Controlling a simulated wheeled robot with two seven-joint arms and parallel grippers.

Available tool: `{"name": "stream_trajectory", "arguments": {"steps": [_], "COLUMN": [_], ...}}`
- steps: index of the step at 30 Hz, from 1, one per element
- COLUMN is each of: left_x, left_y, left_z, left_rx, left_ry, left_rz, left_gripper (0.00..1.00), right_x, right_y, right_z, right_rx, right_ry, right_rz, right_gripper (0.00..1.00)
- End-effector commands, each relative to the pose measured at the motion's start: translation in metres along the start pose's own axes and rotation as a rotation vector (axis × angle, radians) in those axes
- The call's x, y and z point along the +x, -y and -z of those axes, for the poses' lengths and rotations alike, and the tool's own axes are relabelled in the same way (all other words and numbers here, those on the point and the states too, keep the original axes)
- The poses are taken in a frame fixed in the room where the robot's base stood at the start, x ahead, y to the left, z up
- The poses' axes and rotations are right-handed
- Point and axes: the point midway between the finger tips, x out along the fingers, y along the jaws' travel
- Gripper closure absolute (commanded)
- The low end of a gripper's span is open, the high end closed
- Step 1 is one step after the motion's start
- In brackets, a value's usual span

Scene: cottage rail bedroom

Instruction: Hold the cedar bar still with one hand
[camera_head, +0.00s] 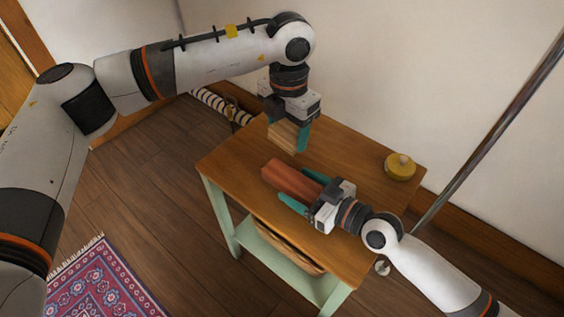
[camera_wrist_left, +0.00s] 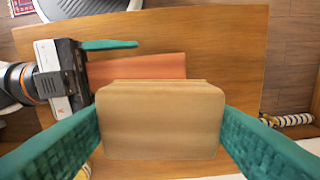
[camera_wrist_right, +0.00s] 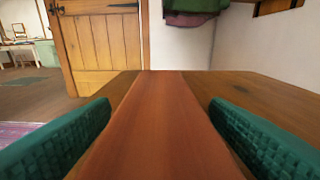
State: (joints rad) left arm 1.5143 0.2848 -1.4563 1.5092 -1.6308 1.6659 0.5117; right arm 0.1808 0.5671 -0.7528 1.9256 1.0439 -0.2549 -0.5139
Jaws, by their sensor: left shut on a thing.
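The cedar bar (camera_head: 288,175), a long reddish piece, lies flat on the wooden table. It also shows in the left wrist view (camera_wrist_left: 140,68) and runs away from me in the right wrist view (camera_wrist_right: 158,120). My right gripper (camera_head: 294,195) is low at the table, with one finger on each side of the bar. In the right wrist view its fingers (camera_wrist_right: 160,110) stand apart, with narrow gaps to the bar. My left gripper (camera_head: 287,136) is shut on a pale wooden block (camera_wrist_left: 160,122) and holds it above the table, near the bar's far end.
The table (camera_head: 345,155) has a brown top and pale green legs. A yellow round lidded thing (camera_head: 400,166) stands at its right. A basket-like thing (camera_head: 285,246) is on the shelf below. A patterned rug (camera_head: 103,285) lies on the floor. The table's left part is clear.

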Motion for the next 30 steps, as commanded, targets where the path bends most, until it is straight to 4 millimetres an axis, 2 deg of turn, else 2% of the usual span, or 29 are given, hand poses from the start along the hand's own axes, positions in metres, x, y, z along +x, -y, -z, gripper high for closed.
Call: {"name": "stream_trajectory", "arguments": {"steps": [7,11,24,30], "left_x": [0.000,0.000,0.000,0.000], "left_y": [0.000,0.000,0.000,0.000], "left_z": [0.000,0.000,0.000,0.000], "left_rx": [0.000,0.000,0.000,0.000], "left_ry": [0.000,0.000,0.000,0.000], "left_rz": [0.000,0.000,0.000,0.000], "left_gripper": [0.58,0.58,0.58,0.58], "right_x": [-0.001,-0.010,-0.087,-0.110], "right_y": [0.000,0.001,0.001,0.000], "right_z": [0.000,0.001,0.001,0.001], "right_rx": [0.000,-0.001,-0.004,-0.004], "right_ry": [0.000,-0.001,-0.005,-0.003], "right_rz": [0.000,0.001,-0.001,-0.001], "right_gripper": [0.29,0.29,0.29,0.29]}}
